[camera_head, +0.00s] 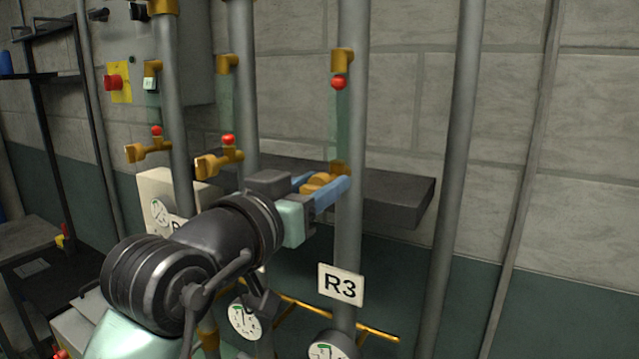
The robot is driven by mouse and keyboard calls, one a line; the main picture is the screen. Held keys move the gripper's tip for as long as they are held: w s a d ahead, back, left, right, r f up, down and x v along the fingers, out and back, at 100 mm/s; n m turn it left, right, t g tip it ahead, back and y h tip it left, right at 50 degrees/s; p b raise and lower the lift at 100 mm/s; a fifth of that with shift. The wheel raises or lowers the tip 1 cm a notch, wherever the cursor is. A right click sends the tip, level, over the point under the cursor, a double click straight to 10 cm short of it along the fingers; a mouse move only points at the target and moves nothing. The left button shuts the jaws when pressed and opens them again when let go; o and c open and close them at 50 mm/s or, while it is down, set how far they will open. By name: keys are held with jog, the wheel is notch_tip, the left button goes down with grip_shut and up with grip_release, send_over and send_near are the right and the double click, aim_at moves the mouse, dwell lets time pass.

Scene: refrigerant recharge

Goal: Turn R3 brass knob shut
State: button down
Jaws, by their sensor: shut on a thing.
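The R3 brass knob (318,183) sits on the grey vertical R3 pipe (352,130), above the white R3 label (341,284). My gripper (325,188) comes from the lower left, and its two blue fingers are shut on the knob, one on each side. The fingers hide part of the knob, so its exact turn angle cannot be told. Above it on the same pipe is a sight tube with a red ball (338,83) near its top, below an upper brass fitting (342,60).
Two similar brass knobs (220,163) (148,150) with red balls stand on pipes to the left. A dark shelf (395,195) lies behind the R3 pipe. Gauges (244,318) and thin yellow pipes are below. A red emergency button (113,83) is on the wall box. A bare pipe (459,150) stands right.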

jog(key=n+p, duration=0.2)
jog(key=n, duration=0.2)
jog(key=shift+r+n, duration=0.1)
jog(key=shift+n, duration=0.2)
jog(key=n+p, duration=0.3)
jog(key=n, duration=0.1)
jog(key=n+p, duration=0.4)
jog(key=n, duration=0.1)
jog(key=shift+a+n, duration=0.15)
jog(key=shift+n, duration=0.25)
jog(key=shift+f+n+p, duration=0.2)
jog(key=shift+n+p, duration=1.15)
jog(key=shift+n, duration=0.15)
jog(key=shift+f, duration=0.1)
jog(key=shift+c, duration=2.3)
grip_release()
jog(key=shift+a, duration=0.1)
